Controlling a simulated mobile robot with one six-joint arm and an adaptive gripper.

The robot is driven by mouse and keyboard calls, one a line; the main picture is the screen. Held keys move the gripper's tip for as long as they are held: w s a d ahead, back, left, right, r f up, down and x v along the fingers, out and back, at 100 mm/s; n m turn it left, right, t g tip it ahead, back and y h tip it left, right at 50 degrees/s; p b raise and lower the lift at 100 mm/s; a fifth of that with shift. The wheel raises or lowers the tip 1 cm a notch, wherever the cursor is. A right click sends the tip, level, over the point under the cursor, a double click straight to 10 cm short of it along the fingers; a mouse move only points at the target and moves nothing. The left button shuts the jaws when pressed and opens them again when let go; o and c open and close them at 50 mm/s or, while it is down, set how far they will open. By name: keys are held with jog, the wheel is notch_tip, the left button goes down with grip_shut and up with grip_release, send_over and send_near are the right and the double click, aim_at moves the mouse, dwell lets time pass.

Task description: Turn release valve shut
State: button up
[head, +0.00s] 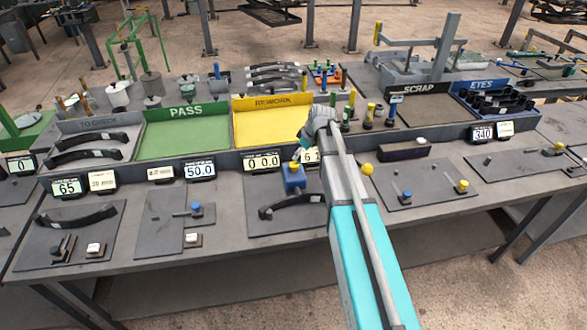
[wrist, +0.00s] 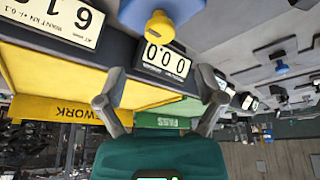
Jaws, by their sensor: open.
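A blue block with a yellow knob stands on the middle station. In the head view, the blue block (head: 293,180) is left of my arm, with its small yellow knob (head: 295,164) on top. In the wrist view, the yellow knob (wrist: 160,24) and blue block (wrist: 190,6) are at the top edge, the block partly cut off. Neither view labels the release valve; this knob looks like it. My gripper (wrist: 160,75) is open and empty, its fingers spread below the knob in the wrist picture and apart from it. In the head view my arm hides most of the gripper.
A 0.0.0 display (head: 262,161) stands behind the block. A dark curved spring (head: 290,205) lies in front. Green PASS (head: 186,140) and yellow REWORK (head: 270,122) trays are behind. A yellow ball knob (head: 367,169) is right of my arm.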

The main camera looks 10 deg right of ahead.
aim_at(294, 164)
jog(key=shift+b+x, duration=3.1)
jog(key=shift+x, duration=0.6)
